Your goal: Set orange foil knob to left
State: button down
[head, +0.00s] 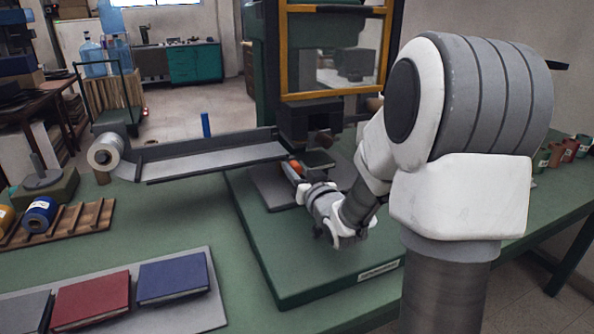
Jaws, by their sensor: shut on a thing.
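The orange knob (296,167) shows as a small round patch at the front of the dark press, by the right end of the long foil tray. My gripper (290,171) reaches in from the right and is shut on the orange knob. The fingers and wrist cover part of the knob, so which way it is set cannot be told. A roll of silver foil (104,153) sits at the left end of the tray (215,158).
The press (308,120) with its yellow-framed guard stands on a green base (285,262). Red (90,299) and blue (172,277) books lie on a grey board at front left. A wooden rack (75,228) holds foil rolls. Small pots (568,149) stand at far right.

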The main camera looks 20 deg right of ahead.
jog(key=shift+a, duration=0.25)
jog(key=c, duration=0.6)
grip_release()
jog(key=shift+s, duration=0.15)
